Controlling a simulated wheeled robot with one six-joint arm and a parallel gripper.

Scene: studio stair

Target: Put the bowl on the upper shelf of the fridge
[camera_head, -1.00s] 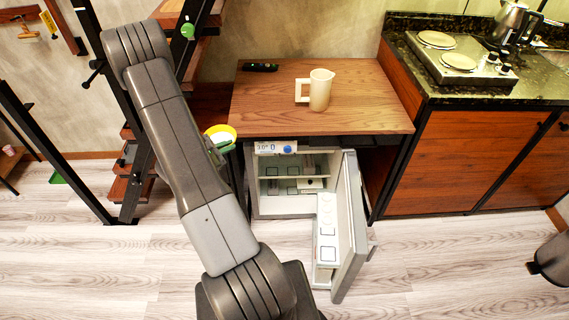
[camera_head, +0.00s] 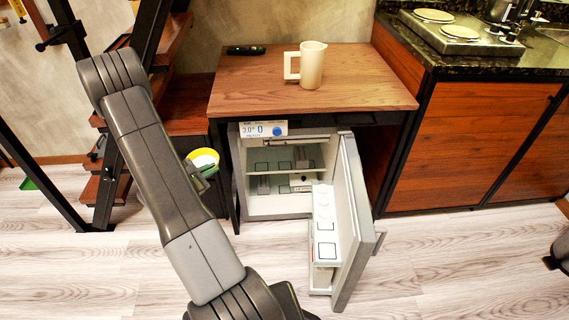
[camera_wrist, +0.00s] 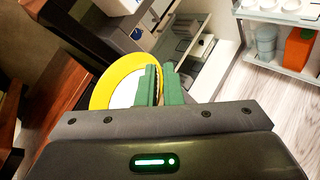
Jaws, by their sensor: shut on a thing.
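A yellow bowl with a white inside (camera_wrist: 120,90) is held at its rim by the green fingers of my gripper (camera_wrist: 160,85) in the wrist view. In the head view the bowl (camera_head: 203,157) shows left of the fridge, with my gripper (camera_head: 207,170) at its near edge, partly hidden by my arm. The small fridge (camera_head: 239,170) stands under the wooden table with its door (camera_head: 350,215) swung open to the right. Its upper shelf (camera_head: 285,155) shows inside, above a lower level. The bowl is outside the fridge.
A cream pitcher (camera_head: 311,65) and a dark object (camera_head: 246,50) are on the wooden table (camera_head: 350,90). A dark table leg stands left of the fridge. The door's shelves hold an orange box (camera_wrist: 298,48) and cups (camera_wrist: 266,42). Stairs rise at left.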

